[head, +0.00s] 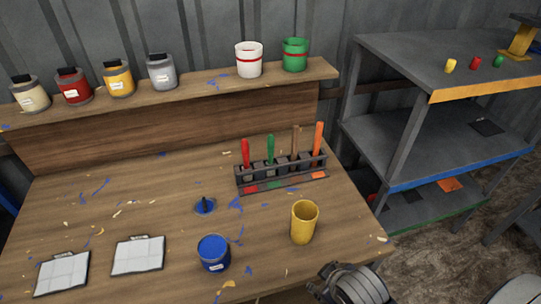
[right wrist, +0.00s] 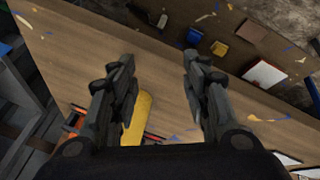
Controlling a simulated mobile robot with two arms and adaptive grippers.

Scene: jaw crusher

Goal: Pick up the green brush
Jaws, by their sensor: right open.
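The green brush (head: 270,148) stands upright, handle up, in a dark rack (head: 301,180) on the wooden workbench. It stands between a red brush (head: 245,153) and a brown one (head: 295,142), with an orange one (head: 318,140) at the right end. My right gripper (head: 322,284) is at the bench's front right edge, well apart from the rack. In the right wrist view its two fingers (right wrist: 157,78) are spread with nothing held between them. I cannot make out the green brush in that view. My left gripper is not in view.
A yellow cup (head: 304,222) stands between my right gripper and the rack; it also shows in the right wrist view (right wrist: 140,118). A blue paint can (head: 213,254) and blue lid (head: 205,206) are left of it. A grey shelf unit (head: 405,150) stands right.

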